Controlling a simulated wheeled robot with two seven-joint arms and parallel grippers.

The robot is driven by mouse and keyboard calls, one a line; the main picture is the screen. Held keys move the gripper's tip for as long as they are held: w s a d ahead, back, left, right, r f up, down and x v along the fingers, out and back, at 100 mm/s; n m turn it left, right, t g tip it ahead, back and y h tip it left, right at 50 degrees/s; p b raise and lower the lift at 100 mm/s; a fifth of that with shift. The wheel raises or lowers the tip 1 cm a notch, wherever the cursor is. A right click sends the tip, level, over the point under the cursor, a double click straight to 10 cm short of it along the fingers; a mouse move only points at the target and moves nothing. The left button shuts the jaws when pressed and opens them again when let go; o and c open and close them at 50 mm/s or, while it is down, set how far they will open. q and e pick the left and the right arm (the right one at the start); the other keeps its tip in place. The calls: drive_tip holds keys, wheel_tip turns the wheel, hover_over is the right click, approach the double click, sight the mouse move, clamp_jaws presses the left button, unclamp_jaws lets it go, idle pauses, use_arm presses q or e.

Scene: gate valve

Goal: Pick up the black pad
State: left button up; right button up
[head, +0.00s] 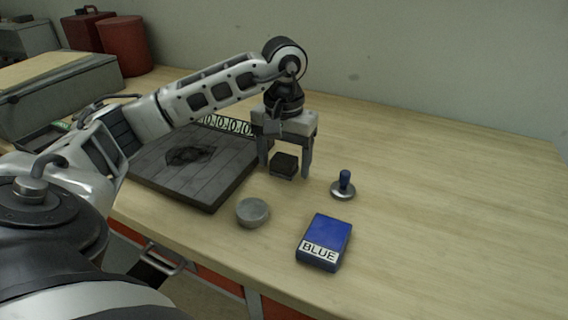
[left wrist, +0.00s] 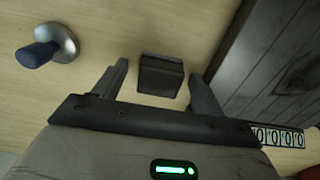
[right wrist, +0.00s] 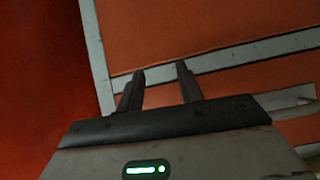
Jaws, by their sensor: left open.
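The black pad (head: 284,166) is a small dark block on the wooden table, right of the grey slab. My left gripper (head: 288,172) points down over it, open, with one finger on each side of the pad in the head view. In the left wrist view the pad (left wrist: 160,76) lies between and slightly beyond the two open fingers (left wrist: 158,88). I cannot tell whether a finger touches it. My right gripper (right wrist: 160,82) shows only in the right wrist view, fingers apart and empty, in front of orange panels with grey frames.
A blue-handled stamp (head: 344,186) stands right of the pad. A round grey disc (head: 252,212) and a blue box labelled BLUE (head: 325,238) lie nearer the front edge. A dark plank slab (head: 190,160) is to the left. The table's right side is clear.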

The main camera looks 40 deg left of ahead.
sight(284, 157)
drive_tip(key=shift+w, duration=0.15)
use_arm(q)
drive_tip(key=c, duration=1.1)
use_arm(e)
drive_tip(key=shift+w+r, duration=0.1)
drive_tip(key=shift+w, duration=0.05)
use_arm(q)
drive_tip(key=shift+r, duration=0.1)
